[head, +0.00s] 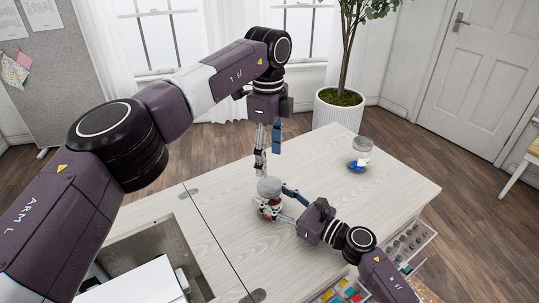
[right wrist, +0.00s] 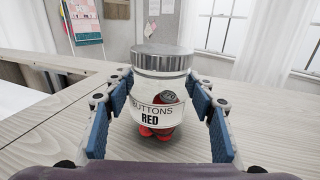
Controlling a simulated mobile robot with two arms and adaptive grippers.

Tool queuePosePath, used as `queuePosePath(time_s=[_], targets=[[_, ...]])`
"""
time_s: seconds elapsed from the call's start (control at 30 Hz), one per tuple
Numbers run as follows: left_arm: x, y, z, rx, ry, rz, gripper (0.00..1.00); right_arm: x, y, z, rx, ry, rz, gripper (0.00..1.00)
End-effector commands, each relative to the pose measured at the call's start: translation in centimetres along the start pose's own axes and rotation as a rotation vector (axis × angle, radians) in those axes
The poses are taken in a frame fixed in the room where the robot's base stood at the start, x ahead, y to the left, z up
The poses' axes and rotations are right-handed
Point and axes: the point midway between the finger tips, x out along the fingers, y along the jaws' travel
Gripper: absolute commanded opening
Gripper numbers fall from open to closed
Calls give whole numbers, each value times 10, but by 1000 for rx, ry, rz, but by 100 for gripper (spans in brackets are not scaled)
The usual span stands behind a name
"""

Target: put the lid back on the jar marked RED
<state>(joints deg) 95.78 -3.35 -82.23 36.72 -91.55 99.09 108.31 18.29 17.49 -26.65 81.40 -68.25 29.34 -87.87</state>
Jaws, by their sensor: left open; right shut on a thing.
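The clear glass jar marked BUTTONS RED (right wrist: 155,98) stands upright on the table, with red buttons and a dark round piece inside. It also shows in the head view (head: 269,205). The silver lid (right wrist: 161,58) sits level on the jar's mouth, and it shows from above in the head view (head: 269,187). Whether it is fully seated I cannot tell. My right gripper (right wrist: 160,112) is shut on the jar's body, one blue-padded finger on each side. My left gripper (head: 268,153) is open and empty above the lid, fingers pointing down.
Another glass jar with blue contents (head: 360,156) stands at the table's far right. Open drawers with colourful spools (head: 342,293) and small round pieces (head: 408,244) are at the front right. An open well (head: 150,250) lies at the left. The pale tabletop (head: 345,200) is otherwise clear.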

Motion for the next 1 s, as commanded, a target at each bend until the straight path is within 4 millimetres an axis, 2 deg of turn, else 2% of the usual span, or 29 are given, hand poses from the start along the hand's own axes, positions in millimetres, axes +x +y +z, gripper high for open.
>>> queuePosePath(time_s=[0.2,0.67,0.77,1.0], targets=[[-2,0,-1,-165,-14,-5,61,0,0,0,0,0,0,0],[0,0,-1,-190,-15,-5,61,0,0,0,0,0,0,0],[9,0,0,-190,-15,-3,61,0,0,0,0,0,0,0],[46,0,0,-191,-15,-2,61,0,0,0,0,0,0,0]])
